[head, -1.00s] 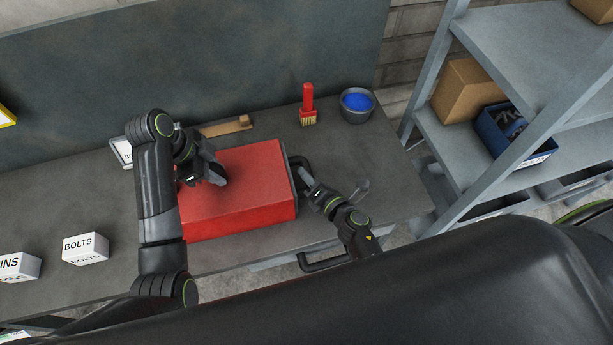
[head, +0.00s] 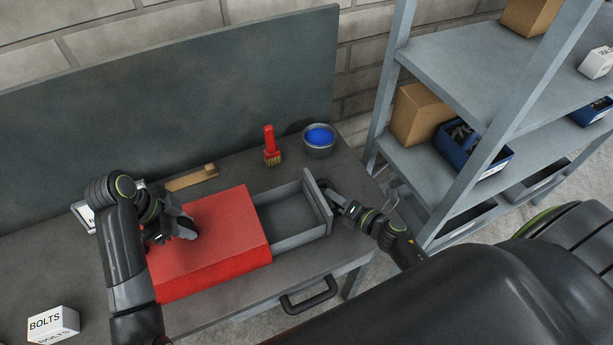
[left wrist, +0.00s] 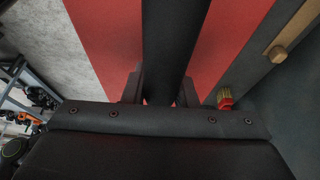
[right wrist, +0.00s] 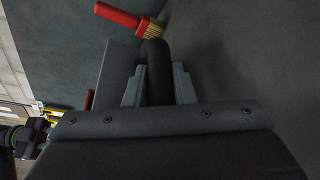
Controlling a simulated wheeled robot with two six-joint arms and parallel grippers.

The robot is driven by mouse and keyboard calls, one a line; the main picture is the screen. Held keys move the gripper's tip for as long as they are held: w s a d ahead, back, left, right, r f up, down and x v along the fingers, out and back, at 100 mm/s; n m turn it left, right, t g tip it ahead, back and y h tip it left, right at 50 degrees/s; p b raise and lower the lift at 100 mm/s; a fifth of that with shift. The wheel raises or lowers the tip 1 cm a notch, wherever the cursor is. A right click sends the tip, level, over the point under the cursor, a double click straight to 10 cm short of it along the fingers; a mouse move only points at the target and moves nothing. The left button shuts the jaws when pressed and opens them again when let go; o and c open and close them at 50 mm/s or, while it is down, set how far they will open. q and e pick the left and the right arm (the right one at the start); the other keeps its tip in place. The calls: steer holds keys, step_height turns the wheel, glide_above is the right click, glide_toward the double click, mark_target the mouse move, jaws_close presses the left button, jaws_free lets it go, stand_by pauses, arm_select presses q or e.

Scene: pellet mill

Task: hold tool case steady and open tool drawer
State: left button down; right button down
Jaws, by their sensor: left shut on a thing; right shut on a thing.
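The red tool case (head: 225,230) lies on the grey bench. Its grey tool drawer (head: 290,218) sticks well out of the right side and looks empty. My left gripper (head: 186,230) is on top of the case. In the left wrist view its fingers are shut on a black bar, the case's top handle (left wrist: 172,45), with red case surface (left wrist: 105,40) on both sides. My right gripper (head: 338,202) is at the drawer front (head: 318,202). In the right wrist view its fingers are shut on the dark drawer handle (right wrist: 157,70).
Behind the case are a red brush (head: 270,148), a bowl with blue contents (head: 319,138) and a wooden-handled tool (head: 190,179). A BOLTS box (head: 54,324) stands at the left. A metal shelf (head: 440,160) rises at the right. A black bench handle (head: 310,296) is on the front edge.

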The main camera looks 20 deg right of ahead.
arm_select(q)
steer(key=shift+s+a+f, duration=0.1)
steer(key=shift+s+f, duration=0.05)
steer(key=shift+f, duration=0.15)
arm_select(e)
steer(key=c, duration=1.2)
jaws_free()
steer(key=v, duration=1.2)
steer(key=shift+d+r, duration=0.1)
arm_select(q)
steer(key=shift+r, duration=0.3)
steer(key=c, duration=1.1)
jaws_free()
steer(key=shift+r, duration=0.1)
